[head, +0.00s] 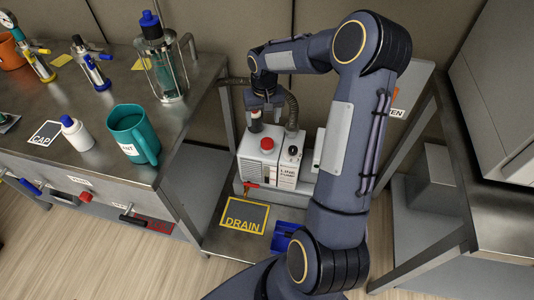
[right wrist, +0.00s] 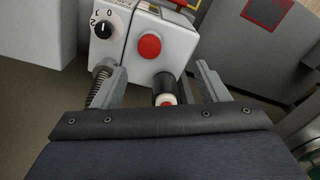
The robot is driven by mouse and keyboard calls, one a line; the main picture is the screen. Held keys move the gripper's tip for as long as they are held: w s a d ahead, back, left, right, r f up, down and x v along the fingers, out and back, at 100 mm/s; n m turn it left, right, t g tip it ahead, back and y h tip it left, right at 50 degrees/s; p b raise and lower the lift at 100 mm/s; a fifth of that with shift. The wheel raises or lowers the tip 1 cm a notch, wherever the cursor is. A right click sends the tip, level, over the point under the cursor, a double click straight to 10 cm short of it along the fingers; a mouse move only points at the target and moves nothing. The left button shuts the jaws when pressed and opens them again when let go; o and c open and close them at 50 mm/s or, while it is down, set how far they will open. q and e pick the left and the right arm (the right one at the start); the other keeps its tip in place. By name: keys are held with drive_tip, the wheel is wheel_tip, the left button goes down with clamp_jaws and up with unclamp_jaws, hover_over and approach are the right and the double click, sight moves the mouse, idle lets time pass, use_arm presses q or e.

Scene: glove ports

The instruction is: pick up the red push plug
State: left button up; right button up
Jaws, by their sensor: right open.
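The line pump (head: 268,160) is a pale box on a low shelf between the benches. On its top stands a short dark stub with a white and red end, which looks like the red push plug (head: 255,115); the plug also shows in the right wrist view (right wrist: 167,99). A round red button (head: 266,143) is on the pump's housing, and it also shows in the right wrist view (right wrist: 149,46). My right gripper (head: 262,104) is open above the pump. In the right wrist view, the plug lies between the spread fingers, nearer the right one, with gaps visible on both sides.
A ribbed hose (head: 291,112) rises beside the gripper. A yellow-edged DRAIN plate (head: 244,216) and a blue bin (head: 289,240) lie in front of the pump. The left bench holds a teal mug (head: 133,133), a white bottle (head: 76,134) and a glass vessel (head: 163,65).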

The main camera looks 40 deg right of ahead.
drive_tip(key=b, duration=0.1)
hover_over(267, 142)
drive_tip(key=shift+m+g, duration=0.3)
drive_tip(key=f, duration=0.9)
drive_tip(key=shift+a, duration=0.3)
drive_tip(key=f, duration=0.2)
drive_tip(key=f+b, duration=0.1)
drive_tip(key=f, duration=0.2)
drive_tip(key=shift+d+f, duration=0.35)
drive_tip(key=shift+f, duration=0.05)
use_arm(q)
wheel_tip(267, 142, down, 3)
drive_tip(key=shift+f, duration=0.15)
use_arm(e)
drive_tip(key=shift+c, duration=0.2)
drive_tip(key=c, duration=1)
